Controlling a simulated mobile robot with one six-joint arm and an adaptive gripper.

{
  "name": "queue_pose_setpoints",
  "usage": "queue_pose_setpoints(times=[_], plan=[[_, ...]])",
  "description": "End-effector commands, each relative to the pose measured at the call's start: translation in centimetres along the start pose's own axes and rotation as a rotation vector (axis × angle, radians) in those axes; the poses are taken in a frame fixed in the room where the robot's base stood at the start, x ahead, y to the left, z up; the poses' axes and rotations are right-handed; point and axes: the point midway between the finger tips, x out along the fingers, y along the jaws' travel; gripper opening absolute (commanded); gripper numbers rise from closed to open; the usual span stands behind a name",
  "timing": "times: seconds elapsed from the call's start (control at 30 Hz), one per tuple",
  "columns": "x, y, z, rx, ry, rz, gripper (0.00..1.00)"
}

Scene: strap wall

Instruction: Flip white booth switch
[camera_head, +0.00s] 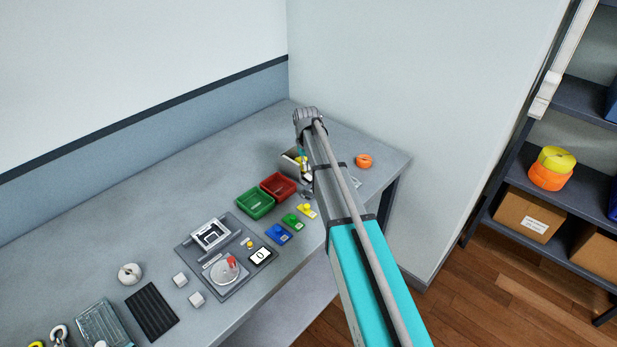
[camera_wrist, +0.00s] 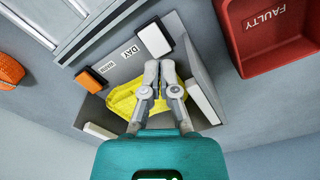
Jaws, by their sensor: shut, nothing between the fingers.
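The booth (camera_wrist: 118,66) is a grey open box with a label reading "DAY" and a smaller unreadable line. A white switch (camera_wrist: 155,38) with a dark surround is on its face beside the label, and an orange one (camera_wrist: 91,80) is on the other side. My gripper (camera_wrist: 160,68) is shut and empty, its fingertips just below the white switch in the wrist view; contact cannot be told. A yellow piece (camera_wrist: 122,100) shows behind the fingers. In the head view the booth (camera_head: 288,162) is partly hidden by my arm, and the switch cannot be made out.
A red tray marked "FAULTY" (camera_wrist: 265,40) stands beside the booth; a green tray (camera_head: 255,204) is farther left. An orange roll (camera_head: 364,160) lies right of my arm. Blue, green and yellow plates and a grey panel (camera_head: 190,250) lie nearer. The back of the table is clear.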

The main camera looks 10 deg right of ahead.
Motion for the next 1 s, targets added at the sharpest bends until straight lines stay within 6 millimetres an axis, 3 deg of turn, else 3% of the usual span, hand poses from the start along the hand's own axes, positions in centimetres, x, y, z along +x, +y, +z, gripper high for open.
queue_pose_setpoints(times=[1.0], plan=[[0.76, -0.03, 0.0, 0.0, 0.0, 0.0, 0.0]])
